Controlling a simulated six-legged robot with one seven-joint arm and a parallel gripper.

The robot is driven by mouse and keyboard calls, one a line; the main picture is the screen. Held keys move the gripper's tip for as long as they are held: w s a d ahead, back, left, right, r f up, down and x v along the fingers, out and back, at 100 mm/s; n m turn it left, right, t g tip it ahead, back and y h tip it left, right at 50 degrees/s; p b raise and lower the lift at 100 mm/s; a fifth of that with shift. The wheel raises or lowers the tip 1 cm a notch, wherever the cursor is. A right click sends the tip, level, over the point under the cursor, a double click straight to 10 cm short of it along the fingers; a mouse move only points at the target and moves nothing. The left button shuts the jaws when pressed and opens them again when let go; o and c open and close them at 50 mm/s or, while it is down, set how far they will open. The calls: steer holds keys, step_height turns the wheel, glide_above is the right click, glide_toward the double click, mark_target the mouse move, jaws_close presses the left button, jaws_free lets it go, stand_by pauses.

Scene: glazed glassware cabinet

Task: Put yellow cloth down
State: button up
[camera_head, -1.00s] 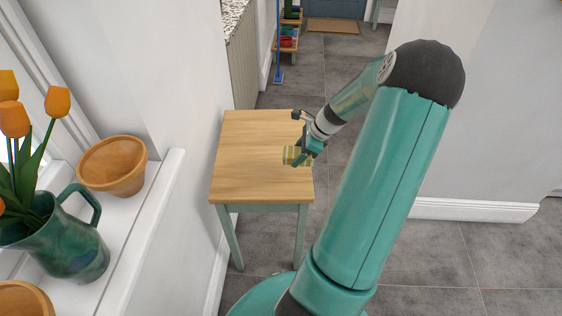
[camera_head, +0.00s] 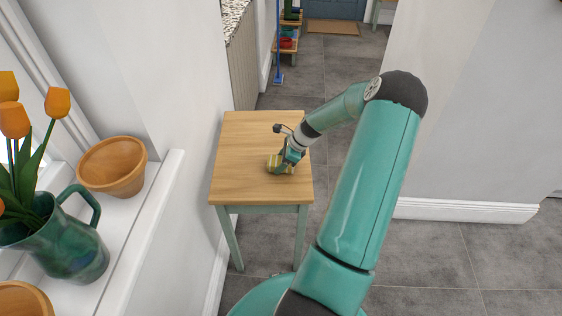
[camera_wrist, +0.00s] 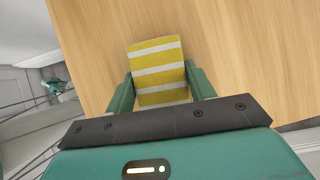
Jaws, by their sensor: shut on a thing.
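The yellow cloth (camera_wrist: 158,70) has white stripes and sits between the two fingers of my gripper (camera_wrist: 160,88) in the wrist view. In the head view the cloth (camera_head: 275,164) shows at the end of my gripper (camera_head: 285,163), over the middle of the small wooden table (camera_head: 240,185). My gripper is shut on the cloth. I cannot tell whether the cloth touches the tabletop. The fingers hide part of its sides.
The tabletop around the cloth is bare. A white ledge (camera_head: 140,230) at left holds a terracotta bowl (camera_head: 112,165) and a green jug (camera_head: 70,245) with orange tulips. A white wall (camera_head: 480,100) stands at right. Grey floor lies around the table.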

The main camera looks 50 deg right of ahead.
steer(key=shift+f, duration=0.1)
steer(key=o, duration=0.9)
steer(key=shift+f, duration=0.1)
steer(key=v, duration=1.4)
steer(key=w+a+r+n+g+h, duration=0.1)
steer(key=a+r+n+h, duration=0.1)
steer(key=a+r+n, duration=0.8)
steer(key=w+a+r+n+g+h, duration=0.15)
steer(key=a+r+n, duration=0.35)
steer(key=a, duration=1)
steer(key=shift+s+a+r+n+t, duration=0.6)
steer(key=shift+s+a+r+n, duration=0.8)
steer(key=shift+s+a+n, duration=1.1)
steer(key=shift+s+a+r+n+t, duration=0.55)
steer(key=shift+s+a+r+n, duration=1.1)
steer(key=shift+a, duration=1.4)
steer(key=shift+s+a+r+n+t, duration=0.6)
steer(key=shift+s+a+r+n, duration=0.6)
steer(key=shift+s+a+n, duration=1.4)
